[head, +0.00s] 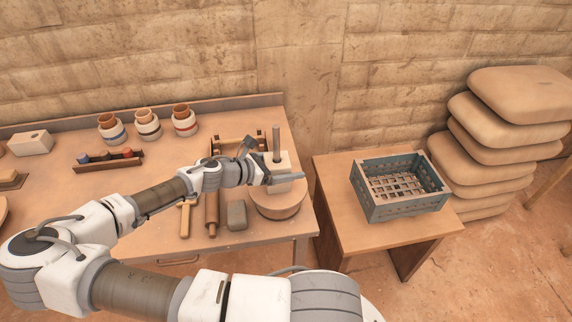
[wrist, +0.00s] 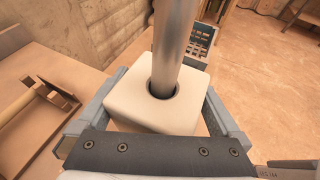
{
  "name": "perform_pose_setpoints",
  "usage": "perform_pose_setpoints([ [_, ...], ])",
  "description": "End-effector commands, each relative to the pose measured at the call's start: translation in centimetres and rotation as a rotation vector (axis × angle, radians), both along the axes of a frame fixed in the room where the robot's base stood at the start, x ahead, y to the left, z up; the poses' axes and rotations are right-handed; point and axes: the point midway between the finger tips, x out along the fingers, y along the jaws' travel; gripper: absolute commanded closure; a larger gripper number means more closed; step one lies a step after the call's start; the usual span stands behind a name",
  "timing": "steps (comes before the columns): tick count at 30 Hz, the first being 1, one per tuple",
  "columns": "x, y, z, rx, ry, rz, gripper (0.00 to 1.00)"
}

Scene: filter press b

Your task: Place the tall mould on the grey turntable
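A pale cream block with a round hole in its top (wrist: 135,105), which may be the tall mould, stands between my gripper's fingers. It also shows in the head view (head: 284,161). A grey metal rod (wrist: 174,45) rises upright from the hole. My gripper (head: 284,178) has a finger on either side of the block, which looks turned slightly against them; whether both touch it is unclear. A round tan disc (head: 277,205) lies below the block at the bench's right front corner. It looks brown, not grey, and I cannot tell whether the block rests on it.
A grey block (head: 237,215) and a wooden rolling pin (head: 211,213) lie left of the disc. Several striped jars (head: 148,125) stand at the back of the bench (head: 85,196). A blue-grey crate (head: 399,205) sits on the side table (head: 335,180). Stacked sacks (head: 510,140) are farther right.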

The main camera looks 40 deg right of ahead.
Motion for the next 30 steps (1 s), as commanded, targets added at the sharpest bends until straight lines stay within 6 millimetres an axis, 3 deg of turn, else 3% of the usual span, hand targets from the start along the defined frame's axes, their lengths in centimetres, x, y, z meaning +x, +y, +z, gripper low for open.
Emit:
perform_pose_setpoints([
  [4,0.0,0.0,0.4,0.0,-0.001,0.0,0.0],
  [8,0.4,1.6,0.9,0.002,-0.002,0.004,0.0],
  [21,1.6,9.5,4.3,0.002,-0.001,0.003,0.0],
  [30,0.8,11.1,4.1,0.056,-0.026,-0.049,0.0],
])
